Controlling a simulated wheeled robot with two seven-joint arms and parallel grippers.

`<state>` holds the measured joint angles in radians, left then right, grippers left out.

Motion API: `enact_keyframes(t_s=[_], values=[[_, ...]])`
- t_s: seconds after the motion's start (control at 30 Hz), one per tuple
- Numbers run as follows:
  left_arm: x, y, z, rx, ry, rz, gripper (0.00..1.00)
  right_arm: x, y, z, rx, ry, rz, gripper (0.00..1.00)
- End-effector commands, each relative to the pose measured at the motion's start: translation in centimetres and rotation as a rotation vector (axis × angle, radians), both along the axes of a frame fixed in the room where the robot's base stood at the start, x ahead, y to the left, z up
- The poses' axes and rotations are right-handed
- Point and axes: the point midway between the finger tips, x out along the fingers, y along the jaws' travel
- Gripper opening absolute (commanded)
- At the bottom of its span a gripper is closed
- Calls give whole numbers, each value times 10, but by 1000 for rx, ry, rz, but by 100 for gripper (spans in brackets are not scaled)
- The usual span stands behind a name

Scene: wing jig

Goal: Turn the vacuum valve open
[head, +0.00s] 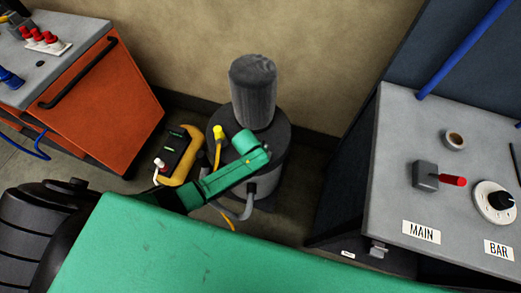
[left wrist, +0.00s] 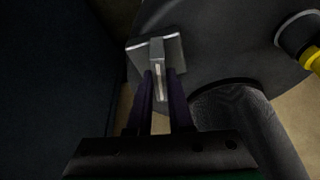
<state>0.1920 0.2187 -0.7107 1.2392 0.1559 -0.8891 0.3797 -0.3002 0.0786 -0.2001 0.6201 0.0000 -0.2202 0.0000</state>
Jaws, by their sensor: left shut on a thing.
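My left gripper (left wrist: 160,95) is shut on a small pale metal piece (left wrist: 157,48), a narrow upright fin with a flat plate behind it. The metal piece is against or in front of a dark grey round body; I cannot tell whether it is part of a valve. In the head view my green left arm reaches across the dark grey pump (head: 253,95), and its fingertips are hidden. A grey block with a red lever (head: 452,181) is on the right-hand panel, apart from this arm. The lever points right. My right gripper is not in view.
The panel (head: 400,130) carries a white-faced dial (head: 494,202) and labels MAIN and BAR. A yellow-and-black meter (head: 178,155) is left of the pump. An orange cabinet (head: 110,105) stands at the left. A yellow-tipped fitting (left wrist: 312,58) is right of the gripper.

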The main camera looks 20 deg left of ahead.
Motion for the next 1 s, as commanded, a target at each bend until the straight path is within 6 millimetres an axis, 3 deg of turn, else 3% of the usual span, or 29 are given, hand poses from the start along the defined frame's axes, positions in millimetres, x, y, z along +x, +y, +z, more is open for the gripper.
enact_keyframes(t_s=[0.4,0.97,1.0], values=[[1,-2,1,-1,-3,209,0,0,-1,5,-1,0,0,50],[1,-1,1,-1,-4,238,0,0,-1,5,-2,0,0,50],[1,-1,1,-1,-4,238,34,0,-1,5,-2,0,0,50]])
